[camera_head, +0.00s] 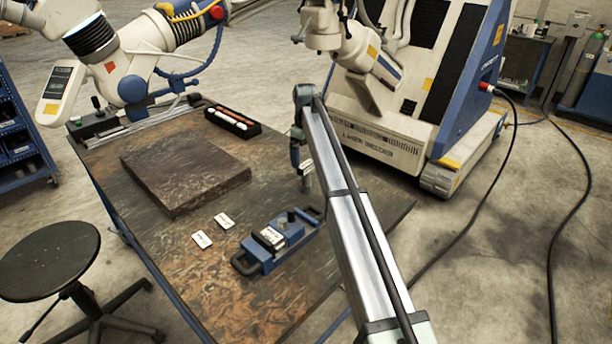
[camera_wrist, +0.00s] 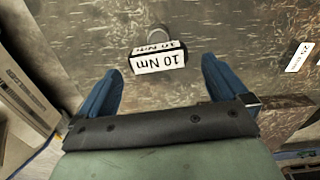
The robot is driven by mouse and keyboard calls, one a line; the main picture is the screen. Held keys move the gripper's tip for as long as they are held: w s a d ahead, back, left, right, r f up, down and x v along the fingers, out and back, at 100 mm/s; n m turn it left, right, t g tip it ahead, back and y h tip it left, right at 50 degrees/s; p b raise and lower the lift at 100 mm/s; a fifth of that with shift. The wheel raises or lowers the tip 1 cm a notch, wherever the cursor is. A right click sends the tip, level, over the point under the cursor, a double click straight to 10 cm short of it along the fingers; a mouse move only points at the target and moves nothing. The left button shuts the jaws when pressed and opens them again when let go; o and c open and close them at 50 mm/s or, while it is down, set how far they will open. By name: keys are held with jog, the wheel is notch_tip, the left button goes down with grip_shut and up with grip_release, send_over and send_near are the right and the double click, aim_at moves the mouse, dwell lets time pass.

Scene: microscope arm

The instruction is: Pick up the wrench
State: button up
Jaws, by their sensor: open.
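In the wrist view a dark block with white labels reading "10 Nm" (camera_wrist: 159,62) stands over the table, with a round grey part behind it. It is likely the wrench, but its full shape is hidden. My gripper (camera_wrist: 162,66) has its two blue fingers apart, one to each side of the block, with clear gaps between. In the head view my gripper (camera_head: 300,160) is low over the right far part of the table. A white label and a short grey cylinder (camera_head: 306,184) show under it. My arm hides part of this spot.
The worn table (camera_head: 260,305) holds a thick dark plate (camera_head: 185,165), a black tray (camera_head: 233,122) with red-ended tools, two white cards (camera_head: 224,220) and a blue device (camera_head: 277,240). A large white-and-blue machine (camera_head: 385,140) stands behind. A stool (camera_head: 48,258) is at left.

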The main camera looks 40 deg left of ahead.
aim_at(306, 164)
jog(key=shift+w+f, duration=0.15)
jog(key=shift+f, duration=3.2)
jog(key=c, duration=1.1)
jog(key=shift+r, duration=0.1)
jog(key=r, duration=0.8)
jog(key=shift+a+r, duration=0.2)
jog(key=shift+r, duration=0.1)
jog(key=s+d+r+n, duration=0.15)
jog(key=s+r, duration=0.25)
jog(key=s, duration=0.4)
jog(key=s+d+r, duration=0.2)
jog(key=s+r, duration=0.2)
jog(key=s, duration=0.4)
jog(key=s+d+n, duration=0.6)
jog(key=d+n, duration=0.3)
jog(key=shift+s+f, duration=0.25)
jog(key=shift+f, duration=0.1)
jog(key=shift+n, duration=0.25)
